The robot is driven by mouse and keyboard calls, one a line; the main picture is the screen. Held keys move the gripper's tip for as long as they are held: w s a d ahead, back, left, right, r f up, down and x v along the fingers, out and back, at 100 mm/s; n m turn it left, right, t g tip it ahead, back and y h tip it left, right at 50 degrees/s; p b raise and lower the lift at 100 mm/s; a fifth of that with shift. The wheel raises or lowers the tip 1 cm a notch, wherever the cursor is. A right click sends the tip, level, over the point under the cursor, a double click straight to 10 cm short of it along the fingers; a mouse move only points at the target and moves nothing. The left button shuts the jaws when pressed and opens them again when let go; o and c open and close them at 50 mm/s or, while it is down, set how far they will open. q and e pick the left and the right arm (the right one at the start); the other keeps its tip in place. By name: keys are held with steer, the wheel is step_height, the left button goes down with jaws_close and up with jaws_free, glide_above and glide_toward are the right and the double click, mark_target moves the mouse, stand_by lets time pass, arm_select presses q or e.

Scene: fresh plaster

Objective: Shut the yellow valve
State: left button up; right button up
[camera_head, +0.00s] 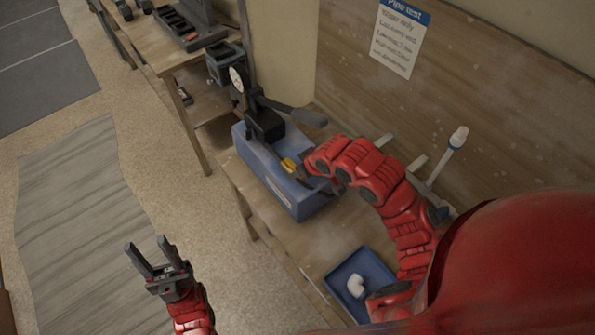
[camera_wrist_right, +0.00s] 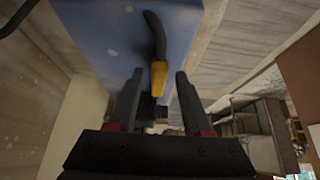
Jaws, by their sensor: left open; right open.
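The yellow valve (camera_head: 289,165) sits on the front side of a blue box (camera_head: 304,203) on the bench, beside a black gauge and lever assembly (camera_head: 265,120). In the right wrist view the yellow valve (camera_wrist_right: 159,78) shows between the fingertips of my right gripper (camera_wrist_right: 159,88), with a dark curved hose (camera_wrist_right: 155,35) joining it. The right fingers are open; whether they touch the valve cannot be told. In the head view my right arm reaches to the valve and its gripper is mostly hidden. My left gripper (camera_head: 155,261) is open and empty over the floor, away from the bench.
A blue tray (camera_head: 342,290) with a white elbow fitting (camera_head: 356,286) lies on the bench (camera_head: 300,240) near my right arm. A white pipe (camera_head: 440,165) stands near the wooden wall. Another table (camera_head: 165,55) stands at the back left.

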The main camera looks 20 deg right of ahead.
steer(key=shift+w, duration=0.1)
steer(key=shift+c, duration=0.2)
steer(key=shift+c, duration=1.1)
jaws_close()
steer(key=shift+a+m+h, duration=0.4)
steer(key=shift+a+m, duration=0.1)
steer(key=shift+m, duration=0.2)
steer(key=m+b, duration=0.1)
steer(key=a+m+h+b, duration=0.1)
steer(key=m+b, duration=0.1)
steer(key=shift+a+f+t+h+b, duration=0.25)
steer(key=shift+a+t+h+b, duration=0.05)
steer(key=shift+h+b, duration=0.1)
steer(key=m+p, duration=0.1)
steer(key=a+r+m+h+p, duration=0.1)
steer(key=p, duration=0.1)
steer(key=shift+m, duration=0.4)
steer(key=shift+a+f+m+h+p, duration=0.1)
steer(key=shift+f+m+h+p, duration=0.05)
steer(key=shift+m+h+p, duration=0.15)
steer(key=shift+w+f, duration=0.1)
steer(key=shift+f, duration=0.05)
